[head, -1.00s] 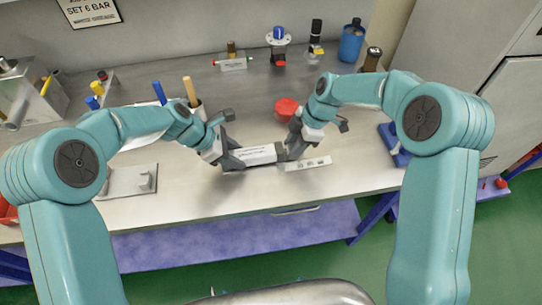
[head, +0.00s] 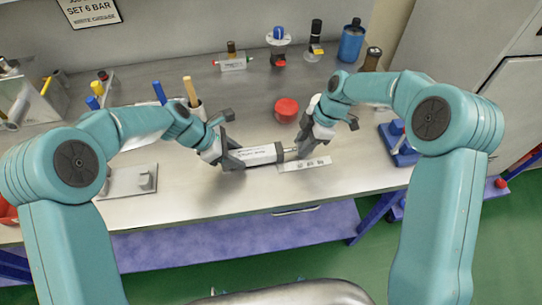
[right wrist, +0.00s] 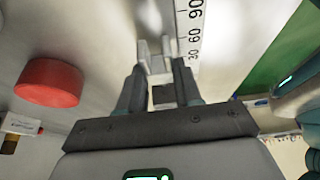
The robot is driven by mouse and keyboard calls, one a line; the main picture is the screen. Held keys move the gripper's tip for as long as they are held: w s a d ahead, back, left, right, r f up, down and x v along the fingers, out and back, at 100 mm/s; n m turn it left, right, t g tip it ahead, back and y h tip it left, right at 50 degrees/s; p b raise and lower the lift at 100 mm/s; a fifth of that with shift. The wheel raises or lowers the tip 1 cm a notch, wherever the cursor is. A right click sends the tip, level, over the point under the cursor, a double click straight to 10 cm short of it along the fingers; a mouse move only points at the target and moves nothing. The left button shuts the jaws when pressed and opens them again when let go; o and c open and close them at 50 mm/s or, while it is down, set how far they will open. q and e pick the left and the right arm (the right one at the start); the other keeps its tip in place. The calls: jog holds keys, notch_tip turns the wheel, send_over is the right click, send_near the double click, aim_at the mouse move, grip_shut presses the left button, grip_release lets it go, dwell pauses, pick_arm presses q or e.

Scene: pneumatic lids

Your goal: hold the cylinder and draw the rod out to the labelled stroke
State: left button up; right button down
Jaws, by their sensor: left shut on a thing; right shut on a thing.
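The white and dark grey cylinder (head: 262,154) lies across the bench in the head view, with printed text on its side too small to read. My left gripper (head: 233,157) is shut on its left part. A short length of bright rod (head: 290,150) shows between the cylinder's right end and my right gripper (head: 303,150), which is shut on the rod's end. The grip itself is mostly hidden in the head view. A scale strip (head: 306,164) lies just in front of the rod. In the right wrist view the scale (right wrist: 194,35) shows 30, 60 and 90 beside the right gripper's fingers (right wrist: 158,75).
A red round object (head: 286,110) stands behind the rod; it also shows in the right wrist view (right wrist: 50,82). A grey plate with a small block (head: 130,181) is at left, a blue fixture (head: 398,143) at right. The front middle of the bench is clear.

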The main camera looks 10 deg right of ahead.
pick_arm(q)
jog(key=shift+w, duration=0.1)
pick_arm(e)
jog(key=c, duration=0.8)
grip_release()
jog(key=shift+f, duration=0.15)
jog(key=shift+o, duration=0.2)
jog(key=v, duration=0.6)
jog(key=v, duration=1.2)
jog(key=shift+w+d, duration=0.1)
pick_arm(q)
jog(key=o, duration=1.1)
jog(key=shift+c, duration=0.2)
